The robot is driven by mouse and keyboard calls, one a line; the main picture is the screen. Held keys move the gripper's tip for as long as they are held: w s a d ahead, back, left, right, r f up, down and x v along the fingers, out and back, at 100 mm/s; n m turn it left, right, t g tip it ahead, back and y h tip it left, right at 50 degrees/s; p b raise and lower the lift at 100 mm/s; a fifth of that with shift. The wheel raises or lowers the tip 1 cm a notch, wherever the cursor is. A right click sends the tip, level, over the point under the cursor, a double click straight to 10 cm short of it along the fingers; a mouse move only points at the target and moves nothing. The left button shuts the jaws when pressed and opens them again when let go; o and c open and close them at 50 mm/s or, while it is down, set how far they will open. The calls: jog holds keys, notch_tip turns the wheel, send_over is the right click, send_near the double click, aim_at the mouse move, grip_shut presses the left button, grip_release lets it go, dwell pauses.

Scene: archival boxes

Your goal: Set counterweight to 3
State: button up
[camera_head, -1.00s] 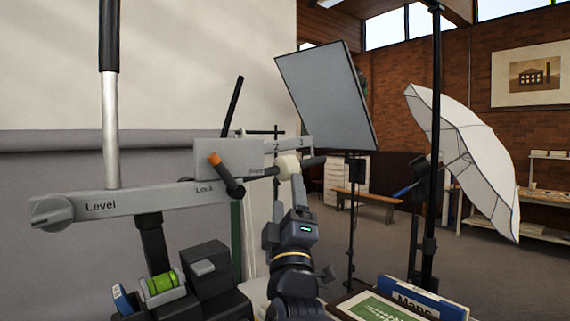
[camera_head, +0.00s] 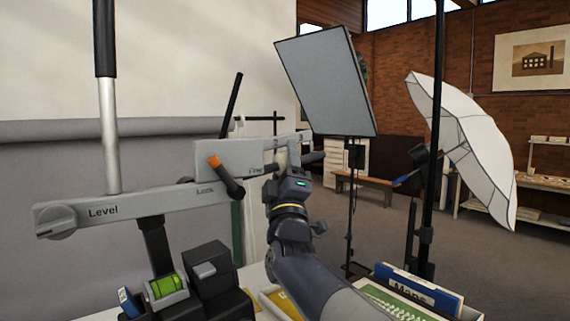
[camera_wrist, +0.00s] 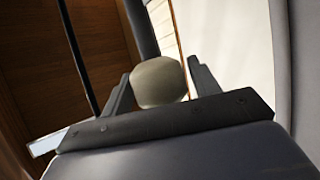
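The counterweight (camera_wrist: 158,82) is a rounded cream knob. In the wrist view it lies between the two fingers of my gripper (camera_wrist: 160,88), close to both. I cannot tell whether they press on it. In the head view my gripper (camera_head: 294,160) covers the counterweight in front of the scale plate (camera_head: 235,155). A numeral on the plate is partly visible above my gripper; the counterweight's exact setting is hidden. The orange-tipped lock lever (camera_head: 226,175) slants down to the right, between the words Lock and Free.
The balance beam (camera_head: 140,203) with its Level knob (camera_head: 56,222) extends left. A green spirit level (camera_head: 165,286) sits below. A light panel (camera_head: 325,85), a white umbrella (camera_head: 465,150) and a blue Maps box (camera_head: 420,290) stand to the right.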

aim_at(312, 156)
jog(key=c, duration=1.1)
jog(key=w+d, duration=0.1)
jog(key=d, duration=0.1)
jog(key=w+d+b, duration=0.1)
jog(key=d, duration=0.1)
jog(key=w+d+r+b, duration=0.1)
jog(key=w+d, duration=0.1)
jog(key=o, duration=1.4)
jog(key=shift+w, duration=0.1)
jog(key=shift+c, duration=0.2)
jog(key=shift+f, duration=0.1)
